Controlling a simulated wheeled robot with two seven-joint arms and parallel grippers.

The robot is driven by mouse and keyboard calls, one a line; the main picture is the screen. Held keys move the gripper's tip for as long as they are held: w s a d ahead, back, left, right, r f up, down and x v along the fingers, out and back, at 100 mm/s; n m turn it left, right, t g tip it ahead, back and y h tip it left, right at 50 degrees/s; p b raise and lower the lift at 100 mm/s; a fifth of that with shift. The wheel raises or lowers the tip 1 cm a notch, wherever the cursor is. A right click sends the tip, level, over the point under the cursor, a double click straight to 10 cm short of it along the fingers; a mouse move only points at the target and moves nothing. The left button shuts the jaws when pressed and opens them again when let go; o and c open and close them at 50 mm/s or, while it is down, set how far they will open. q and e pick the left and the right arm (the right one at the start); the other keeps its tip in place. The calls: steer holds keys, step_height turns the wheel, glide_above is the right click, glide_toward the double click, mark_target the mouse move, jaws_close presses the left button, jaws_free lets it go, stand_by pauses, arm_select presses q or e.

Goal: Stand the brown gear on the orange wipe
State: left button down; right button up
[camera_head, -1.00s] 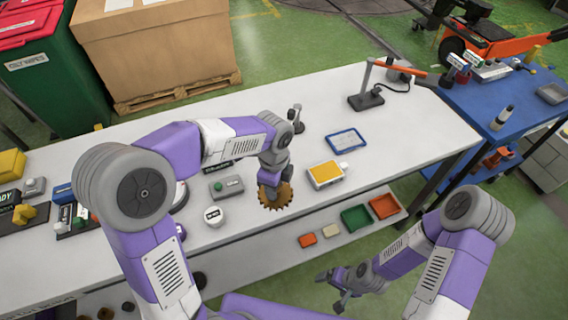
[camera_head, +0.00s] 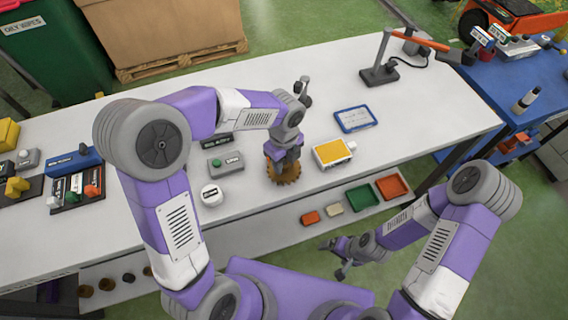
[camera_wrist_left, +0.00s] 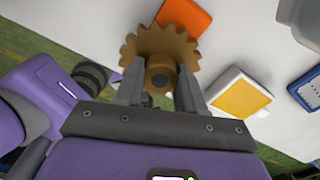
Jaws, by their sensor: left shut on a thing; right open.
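The brown gear (camera_head: 284,178) is at the front half of the white table, under my left gripper (camera_head: 287,155). In the left wrist view the gear (camera_wrist_left: 160,45) has its toothed disc beyond the fingertips and its hub between them; my left gripper (camera_wrist_left: 160,88) is shut on the hub. An orange patch, seemingly the orange wipe (camera_wrist_left: 184,16), lies on the table beyond the gear, partly covered by it in that view. I cannot tell the gap between gear and table. My right gripper (camera_head: 336,258) is open and empty, off the table's front edge.
A white box with a yellow top (camera_head: 335,152) stands right of the gear, with a blue-framed tray (camera_head: 355,119) behind it. A grey button box (camera_head: 225,163) and a white round tub (camera_head: 211,195) are to the left. An orange-armed lamp (camera_head: 380,73) stands at the back right.

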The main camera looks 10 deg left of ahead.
mark_target(284, 163)
arm_select(q)
steer(key=shift+f, duration=0.5)
steer(key=shift+f, duration=0.2)
steer(key=c, duration=0.7)
jaws_free()
step_height(284, 163, up, 12)
steer(key=p, duration=0.3)
steer(key=shift+r, duration=0.2)
